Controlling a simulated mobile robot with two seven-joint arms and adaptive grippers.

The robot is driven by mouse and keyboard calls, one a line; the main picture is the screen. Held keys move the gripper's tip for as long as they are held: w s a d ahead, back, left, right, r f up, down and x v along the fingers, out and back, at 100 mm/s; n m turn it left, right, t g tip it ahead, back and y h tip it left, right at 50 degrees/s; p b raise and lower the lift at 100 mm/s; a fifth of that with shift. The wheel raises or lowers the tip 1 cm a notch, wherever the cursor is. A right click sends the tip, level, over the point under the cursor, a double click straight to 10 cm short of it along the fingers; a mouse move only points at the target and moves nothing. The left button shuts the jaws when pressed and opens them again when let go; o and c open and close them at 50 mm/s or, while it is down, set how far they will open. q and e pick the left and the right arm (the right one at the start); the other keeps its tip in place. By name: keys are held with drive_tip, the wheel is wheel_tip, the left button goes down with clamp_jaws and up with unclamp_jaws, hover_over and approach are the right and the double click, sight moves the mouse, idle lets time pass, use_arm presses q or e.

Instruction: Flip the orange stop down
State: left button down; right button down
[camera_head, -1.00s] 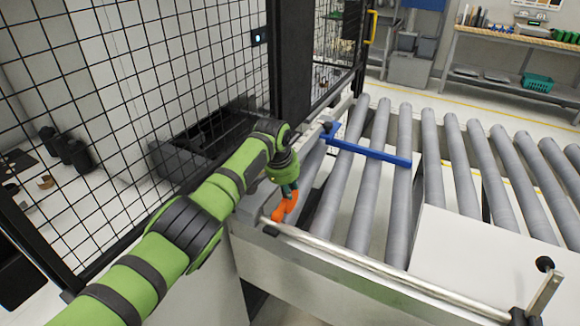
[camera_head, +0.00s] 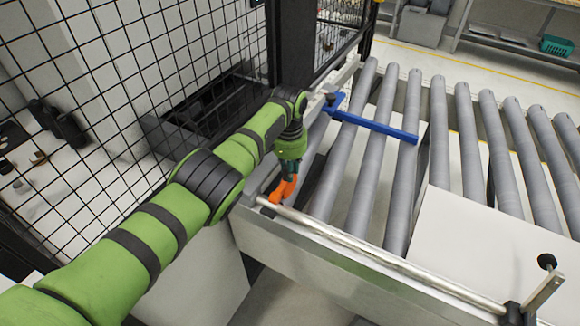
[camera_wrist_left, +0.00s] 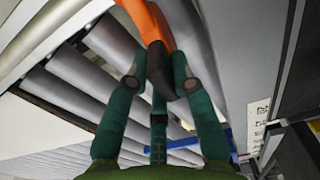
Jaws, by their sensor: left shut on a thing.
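The orange stop (camera_head: 282,191) is at the near left corner of the roller conveyor, by the end of the silver rail. My left gripper (camera_head: 290,172) reaches down onto its upper end, with the fingers mostly hidden by the hand in the head view. In the left wrist view the orange stop (camera_wrist_left: 147,18) comes in from the top and its dark end lies between the teal fingers of my left gripper (camera_wrist_left: 168,82), which is shut on it. My right gripper is out of view.
A blue bar (camera_head: 375,125) lies across the rollers (camera_head: 372,180) behind the orange stop. The silver rail (camera_head: 370,248) runs along the conveyor's near edge.

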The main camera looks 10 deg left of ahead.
use_arm(q)
drive_tip(key=shift+s+f, duration=0.15)
drive_tip(key=c, duration=1)
unclamp_jaws()
drive_tip(key=shift+c, duration=0.2)
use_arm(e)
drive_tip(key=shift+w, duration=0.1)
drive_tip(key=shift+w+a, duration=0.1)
use_arm(q)
wheel_tip(320, 180, up, 12)
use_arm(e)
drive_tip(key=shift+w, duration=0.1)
